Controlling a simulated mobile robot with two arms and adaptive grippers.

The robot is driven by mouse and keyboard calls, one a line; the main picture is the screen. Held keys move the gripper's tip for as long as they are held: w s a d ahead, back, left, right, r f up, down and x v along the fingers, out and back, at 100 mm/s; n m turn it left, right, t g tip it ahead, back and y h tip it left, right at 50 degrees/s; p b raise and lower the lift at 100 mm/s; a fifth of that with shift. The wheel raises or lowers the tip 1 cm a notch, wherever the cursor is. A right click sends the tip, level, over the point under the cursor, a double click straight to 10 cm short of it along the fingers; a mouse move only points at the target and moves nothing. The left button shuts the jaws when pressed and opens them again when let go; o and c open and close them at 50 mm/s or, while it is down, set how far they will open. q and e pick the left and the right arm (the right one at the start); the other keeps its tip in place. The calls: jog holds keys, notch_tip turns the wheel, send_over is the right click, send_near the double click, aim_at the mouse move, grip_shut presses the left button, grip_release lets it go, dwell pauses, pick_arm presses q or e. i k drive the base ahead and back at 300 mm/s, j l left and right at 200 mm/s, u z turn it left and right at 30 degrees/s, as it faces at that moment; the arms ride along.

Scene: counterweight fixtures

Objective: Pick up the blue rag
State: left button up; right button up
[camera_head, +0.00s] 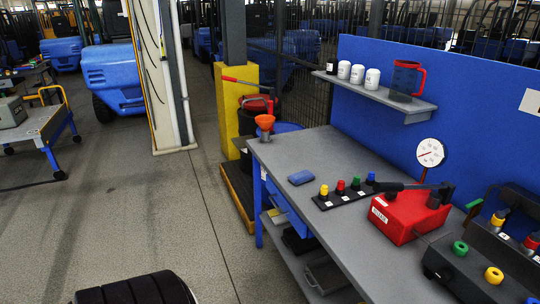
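A small flat blue piece, the blue rag (301,178), lies on the grey top of the workbench (310,150). It is close to the bench's left edge, to the left of a black strip of coloured knobs. Nothing touches it or covers it. Neither of my grippers shows in this view.
The black knob strip (344,194), a red box (408,216) and a dial gauge (430,153) stand right of the rag. An orange funnel (265,122) sits at the bench's far left corner. Floor left of the bench is open.

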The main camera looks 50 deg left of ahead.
aim_at(297, 178)
jog(key=u, duration=1.5)
